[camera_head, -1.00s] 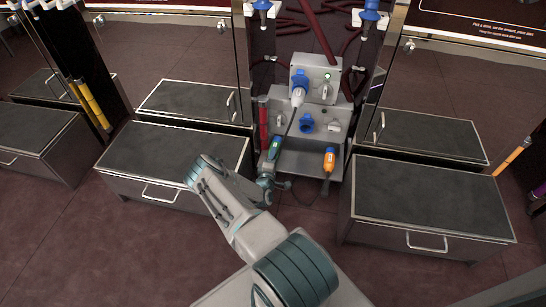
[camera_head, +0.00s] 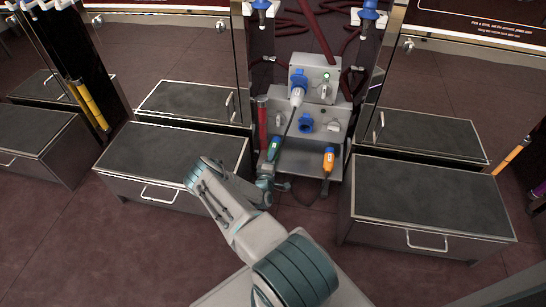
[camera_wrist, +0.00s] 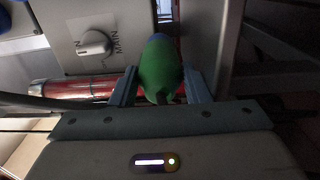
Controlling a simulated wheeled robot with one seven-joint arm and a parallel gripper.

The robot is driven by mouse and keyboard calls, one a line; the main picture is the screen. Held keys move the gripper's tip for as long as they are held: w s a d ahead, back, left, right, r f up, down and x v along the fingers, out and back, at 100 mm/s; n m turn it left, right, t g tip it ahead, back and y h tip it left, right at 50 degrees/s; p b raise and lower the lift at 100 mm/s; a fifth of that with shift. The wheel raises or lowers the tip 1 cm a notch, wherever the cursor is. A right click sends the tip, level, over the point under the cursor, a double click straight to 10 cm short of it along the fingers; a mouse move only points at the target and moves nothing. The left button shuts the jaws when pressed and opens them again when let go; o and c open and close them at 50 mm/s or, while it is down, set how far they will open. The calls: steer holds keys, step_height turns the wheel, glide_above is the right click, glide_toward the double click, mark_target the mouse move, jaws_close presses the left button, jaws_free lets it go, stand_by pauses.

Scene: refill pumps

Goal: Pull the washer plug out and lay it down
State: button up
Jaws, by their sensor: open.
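In the wrist view my gripper (camera_wrist: 160,88) is open, with one finger on each side of the green item (camera_wrist: 161,66). I cannot tell whether the fingers touch it.
A blue socket (camera_head: 306,124) is on the lower panel. A red cylinder (camera_head: 262,126) stands left of it. Dark-topped cabinets (camera_head: 180,158) flank the panel; the right cabinet (camera_head: 430,195) is clear on top.

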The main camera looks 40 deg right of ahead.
steer(key=shift+o, duration=0.7)
steer(key=p+v, duration=0.4)
steer(key=v, duration=0.9)
steer(key=shift+s+a, duration=0.2)
steer(key=shift+p, duration=0.3)
